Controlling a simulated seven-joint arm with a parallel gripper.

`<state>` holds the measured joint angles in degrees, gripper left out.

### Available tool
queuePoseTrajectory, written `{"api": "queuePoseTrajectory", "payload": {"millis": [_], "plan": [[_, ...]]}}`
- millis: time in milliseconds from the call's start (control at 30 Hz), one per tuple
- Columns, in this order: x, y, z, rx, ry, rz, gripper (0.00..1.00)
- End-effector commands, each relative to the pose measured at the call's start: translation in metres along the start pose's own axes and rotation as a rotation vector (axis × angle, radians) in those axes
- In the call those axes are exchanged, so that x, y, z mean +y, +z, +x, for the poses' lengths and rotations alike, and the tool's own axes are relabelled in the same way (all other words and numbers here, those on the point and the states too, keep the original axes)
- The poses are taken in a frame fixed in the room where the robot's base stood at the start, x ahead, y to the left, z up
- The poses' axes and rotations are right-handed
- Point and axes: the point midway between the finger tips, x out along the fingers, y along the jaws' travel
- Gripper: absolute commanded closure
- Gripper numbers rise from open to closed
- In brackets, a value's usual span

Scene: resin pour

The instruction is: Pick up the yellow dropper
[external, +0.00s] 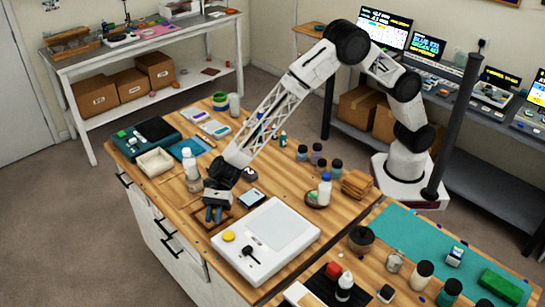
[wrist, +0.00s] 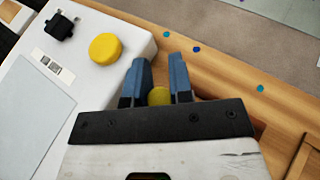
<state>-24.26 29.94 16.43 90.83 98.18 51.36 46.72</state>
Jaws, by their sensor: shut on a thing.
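My gripper (external: 213,215) is low over the front-left part of the wooden table, beside a white flat device. In the wrist view its two blue fingers (wrist: 158,82) are closed on a small yellow thing, which I take to be the yellow dropper (wrist: 158,97). Only its rounded yellow end shows between the fingers. The rest is hidden by the gripper's black plate. In the external view I cannot make the dropper out between the fingers. I cannot tell whether it still touches the surface below.
The white device (external: 277,231) bears a yellow round knob (external: 229,236) and a small black part (external: 250,254), close to the fingers. A shallow wooden tray (external: 231,222) lies by the gripper. A white-capped bottle (external: 192,172) stands behind, with a pale box (external: 157,163) to the left.

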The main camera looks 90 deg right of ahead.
Motion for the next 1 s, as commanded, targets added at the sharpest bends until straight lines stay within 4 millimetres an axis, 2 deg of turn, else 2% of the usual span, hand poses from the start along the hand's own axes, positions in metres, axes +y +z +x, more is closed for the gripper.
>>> {"api": "queuePoseTrajectory", "payload": {"millis": [267,533,1000], "plan": [[0.000,0.008,-0.003,-0.001,0.000,-0.001,1.00],[0.001,0.035,-0.015,-0.001,-0.001,-0.002,1.00],[0.051,0.022,-0.056,0.000,-0.001,0.000,1.00]]}}
